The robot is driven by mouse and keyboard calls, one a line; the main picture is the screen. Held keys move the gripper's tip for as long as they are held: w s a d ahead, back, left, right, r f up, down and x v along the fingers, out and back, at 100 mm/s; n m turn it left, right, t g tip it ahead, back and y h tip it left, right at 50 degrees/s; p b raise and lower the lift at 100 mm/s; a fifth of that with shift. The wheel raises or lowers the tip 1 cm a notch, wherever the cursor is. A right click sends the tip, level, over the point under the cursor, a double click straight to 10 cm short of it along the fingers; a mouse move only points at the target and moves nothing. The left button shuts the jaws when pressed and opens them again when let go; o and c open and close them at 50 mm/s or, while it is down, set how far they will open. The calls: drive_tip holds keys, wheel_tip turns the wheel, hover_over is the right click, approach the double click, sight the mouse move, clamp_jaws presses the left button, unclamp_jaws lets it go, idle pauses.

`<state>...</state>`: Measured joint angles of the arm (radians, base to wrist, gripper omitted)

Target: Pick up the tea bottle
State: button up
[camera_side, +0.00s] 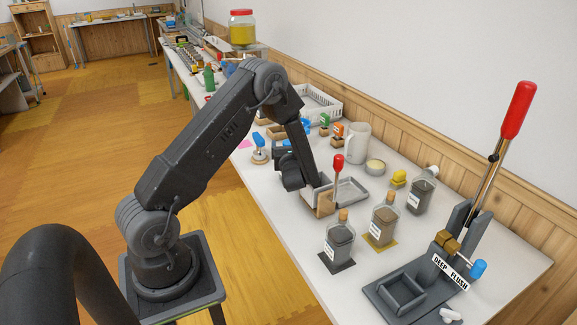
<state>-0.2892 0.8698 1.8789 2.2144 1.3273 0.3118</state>
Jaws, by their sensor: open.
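Three square glass bottles with labels too small to read stand at the near right of the white table, so I cannot tell which is the tea bottle. One bottle with dark grey contents (340,242) stands upright on a dark square mat. One with brown contents (382,225) and a cork stopper stands on a yellowish mat. A third with dark contents (420,194) stands farther back, with a pale stopper. My gripper (318,181) is open, low over the table by the metal tray, left of the bottles and touching none. My wrist partly hides its fingers.
A metal tray (349,190) and a wooden block with a red-handled tool (338,165) lie beside my gripper. A lever press marked "DEEP FLUSH" (450,272) stands at right. A white jug (356,143) and a white basket (318,103) stand toward the wall.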

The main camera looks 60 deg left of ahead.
drive_tip(key=c, duration=1.1)
drive_tip(key=shift+f, duration=0.15)
clamp_jaws()
